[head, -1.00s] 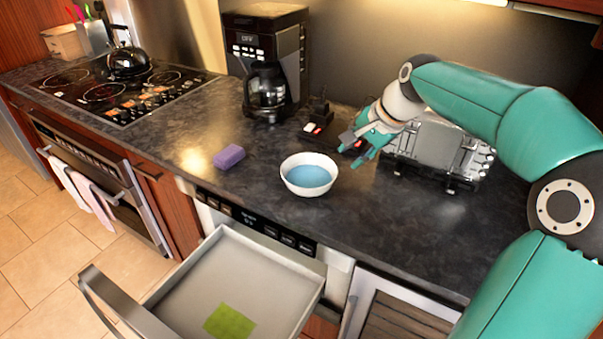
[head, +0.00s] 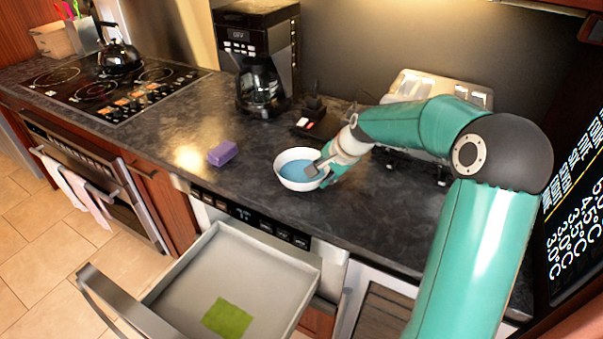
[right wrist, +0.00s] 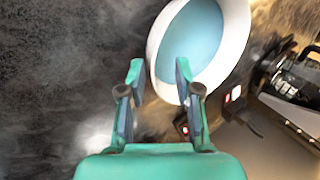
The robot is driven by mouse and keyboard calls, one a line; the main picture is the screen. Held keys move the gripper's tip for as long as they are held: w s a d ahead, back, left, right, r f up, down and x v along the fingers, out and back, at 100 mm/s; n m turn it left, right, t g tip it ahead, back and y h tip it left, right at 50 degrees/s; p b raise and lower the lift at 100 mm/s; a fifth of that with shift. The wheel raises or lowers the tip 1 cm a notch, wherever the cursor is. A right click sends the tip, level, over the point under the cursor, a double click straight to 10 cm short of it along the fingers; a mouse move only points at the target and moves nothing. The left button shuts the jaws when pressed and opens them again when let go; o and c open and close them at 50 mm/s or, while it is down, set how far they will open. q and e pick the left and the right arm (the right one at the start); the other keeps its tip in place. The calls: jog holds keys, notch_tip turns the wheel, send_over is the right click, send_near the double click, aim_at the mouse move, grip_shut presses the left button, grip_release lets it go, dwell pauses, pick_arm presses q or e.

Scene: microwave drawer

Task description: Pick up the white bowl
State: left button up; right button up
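The white bowl (head: 281,178) with a light blue inside stands upright on the dark countertop (head: 240,195), just behind the open drawer. My right gripper (head: 322,170) is at the bowl's right side, with one finger over its inside. In the right wrist view, my right gripper (right wrist: 158,68) is open. The near rim of the bowl (right wrist: 240,45) lies between its two fingers, one showing against the blue inside and the other outside over the counter. Whether a finger touches the rim I cannot tell. My left gripper is not in view.
A purple sponge (head: 222,153) lies left of the bowl. A coffee maker (head: 262,60) stands behind, and a metal appliance (head: 408,88) is partly hidden behind my right arm. The open drawer (head: 185,285) holds a green square (head: 228,318) in front.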

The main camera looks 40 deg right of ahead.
jog(key=x, duration=0.3)
jog(key=shift+f, duration=0.15)
jog(key=shift+s, duration=0.1)
jog(key=shift+c, duration=0.3)
grip_shut()
